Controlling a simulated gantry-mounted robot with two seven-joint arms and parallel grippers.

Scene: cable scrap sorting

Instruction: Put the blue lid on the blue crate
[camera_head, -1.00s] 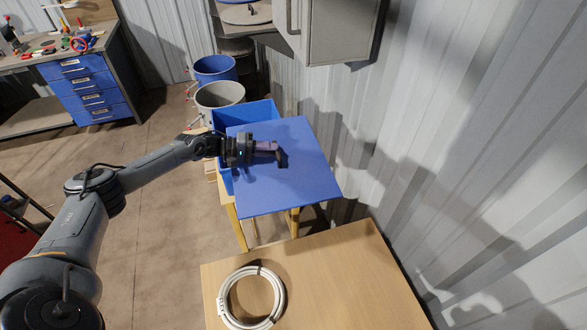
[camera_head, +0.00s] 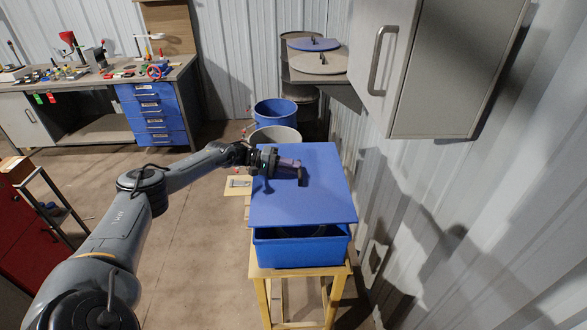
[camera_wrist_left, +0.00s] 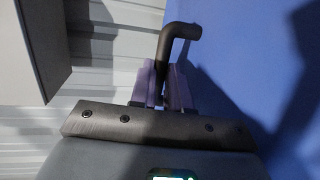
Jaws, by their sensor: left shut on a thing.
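The blue lid (camera_head: 300,207) is a flat square plate with a dark bent handle (camera_head: 301,177) on its top. My left gripper (camera_head: 292,166) is shut on that handle. In the left wrist view the gripper's purple fingers (camera_wrist_left: 168,88) close around the black handle (camera_wrist_left: 178,38), and the lid's blue face (camera_wrist_left: 240,70) fills the right side. The blue crate (camera_head: 300,251) stands below the lid on a wooden stand. The lid covers most of the crate's opening; a dark gap shows at the crate's near side. I cannot tell whether the lid touches the rim. My right gripper is not in view.
The wooden stand (camera_head: 262,290) bears the crate close to the corrugated wall (camera_head: 440,210). A grey cabinet (camera_head: 455,70) hangs at the upper right. A blue bin (camera_head: 275,112) and a grey bin (camera_head: 272,134) stand behind. The floor at the left is open.

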